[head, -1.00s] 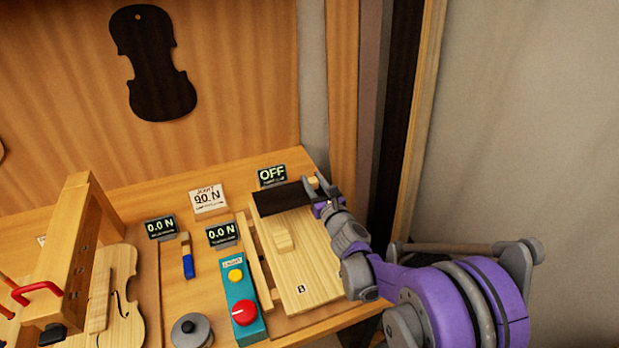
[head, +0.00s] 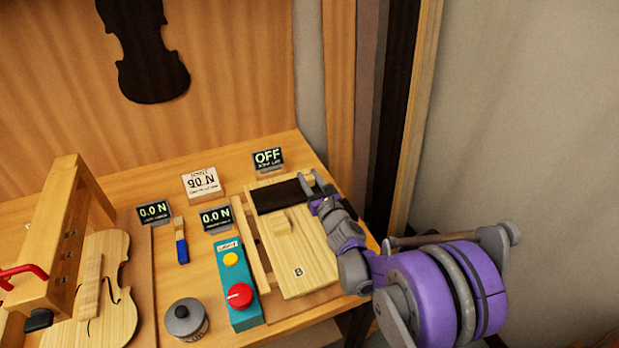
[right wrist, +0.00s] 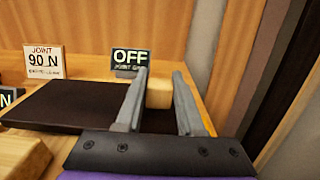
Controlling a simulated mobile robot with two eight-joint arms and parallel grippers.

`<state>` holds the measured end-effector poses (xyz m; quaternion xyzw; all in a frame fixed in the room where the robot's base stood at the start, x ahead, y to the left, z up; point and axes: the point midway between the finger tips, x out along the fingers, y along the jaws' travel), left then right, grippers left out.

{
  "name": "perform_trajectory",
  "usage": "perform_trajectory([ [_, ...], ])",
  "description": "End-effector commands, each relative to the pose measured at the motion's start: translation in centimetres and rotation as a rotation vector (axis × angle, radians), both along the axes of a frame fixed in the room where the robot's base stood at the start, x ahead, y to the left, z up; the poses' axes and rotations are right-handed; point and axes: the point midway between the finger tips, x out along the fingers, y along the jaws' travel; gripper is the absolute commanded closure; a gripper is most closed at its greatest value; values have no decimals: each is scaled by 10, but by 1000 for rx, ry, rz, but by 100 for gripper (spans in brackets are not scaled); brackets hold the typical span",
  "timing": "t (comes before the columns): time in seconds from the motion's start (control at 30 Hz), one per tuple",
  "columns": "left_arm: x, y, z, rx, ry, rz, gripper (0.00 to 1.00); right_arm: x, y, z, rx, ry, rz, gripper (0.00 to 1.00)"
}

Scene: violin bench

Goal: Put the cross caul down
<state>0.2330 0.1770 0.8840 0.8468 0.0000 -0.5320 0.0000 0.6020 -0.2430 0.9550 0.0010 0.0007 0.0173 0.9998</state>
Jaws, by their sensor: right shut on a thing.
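The cross caul, a dark flat bar (head: 278,196) with a pale wooden block at its right end, lies across the far end of the pale board marked B (head: 310,262). It also fills the left of the right wrist view (right wrist: 65,105). My right gripper (head: 312,187) is shut on the caul's pale end block (right wrist: 159,93), which shows between the two fingers. I cannot tell whether the caul's underside touches the board. My left gripper is not in view.
A display reading OFF (head: 268,159) stands just behind the caul. A teal box with a red knob (head: 237,285) stands left of the board. A grey round weight (head: 186,319), a brush (head: 181,243) and a violin body (head: 108,290) are farther left. A wall is at right.

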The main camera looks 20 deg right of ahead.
Motion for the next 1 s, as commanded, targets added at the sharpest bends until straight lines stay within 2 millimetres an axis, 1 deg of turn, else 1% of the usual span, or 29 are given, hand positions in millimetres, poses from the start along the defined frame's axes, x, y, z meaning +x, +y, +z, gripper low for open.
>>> perform_trajectory([
  [0.7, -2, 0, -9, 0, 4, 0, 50, 0, 0, -13, 1, 0, 0, 100],
  [0.73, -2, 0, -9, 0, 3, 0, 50, 0, 0, -12, 1, 0, 0, 58],
  [0.9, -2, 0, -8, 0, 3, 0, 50, 0, 0, -12, 1, 0, 0, 28],
  [1.0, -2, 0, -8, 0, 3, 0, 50, 0, 0, -12, 0, 0, 0, 28],
])
